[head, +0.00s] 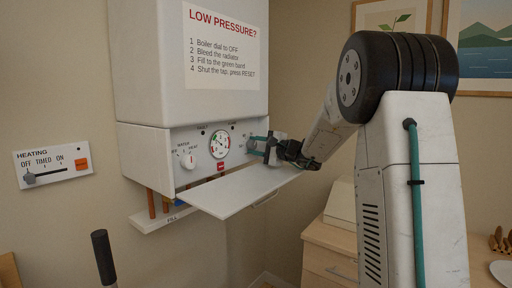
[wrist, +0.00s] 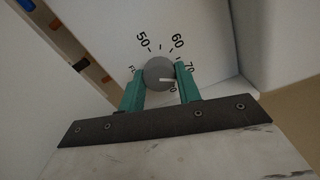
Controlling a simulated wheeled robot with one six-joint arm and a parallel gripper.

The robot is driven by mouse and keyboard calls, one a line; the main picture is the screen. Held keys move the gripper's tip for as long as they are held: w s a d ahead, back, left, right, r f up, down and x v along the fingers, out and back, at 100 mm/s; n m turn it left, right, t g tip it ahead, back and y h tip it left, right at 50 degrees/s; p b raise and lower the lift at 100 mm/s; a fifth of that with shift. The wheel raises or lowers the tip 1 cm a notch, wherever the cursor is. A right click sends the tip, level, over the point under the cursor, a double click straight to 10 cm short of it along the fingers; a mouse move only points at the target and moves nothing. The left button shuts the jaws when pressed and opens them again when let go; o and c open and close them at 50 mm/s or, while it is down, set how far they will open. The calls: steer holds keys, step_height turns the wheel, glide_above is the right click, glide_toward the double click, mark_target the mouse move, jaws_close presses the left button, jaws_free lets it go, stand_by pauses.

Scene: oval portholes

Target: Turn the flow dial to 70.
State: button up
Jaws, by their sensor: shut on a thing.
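The flow dial (wrist: 160,72) is a round grey knob on the white panel, between the two teal fingers of my gripper (wrist: 160,88) in the wrist view. My gripper is shut on the dial. The marks 50, 60 and 70 show around the knob; the label at left is partly hidden by a finger. In the head view my gripper (head: 262,147) is at the right end of the boiler panel and mostly hides the dial.
The boiler's flap (head: 245,190) hangs open below my gripper. Left of it on the panel are a pressure gauge (head: 220,145), a red button (head: 221,167) and a white water knob (head: 188,158). A heating slider panel (head: 53,164) is on the left wall. A wooden drawer unit (head: 328,250) stands at right.

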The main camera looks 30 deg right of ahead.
steer(key=o, duration=1)
steer(key=shift+c, duration=0.2)
steer(key=v, duration=0.7)
steer(key=shift+s, duration=0.2)
steer(key=shift+s+d, duration=0.1)
steer(key=shift+s, duration=0.1)
steer(key=shift+s, duration=0.1)
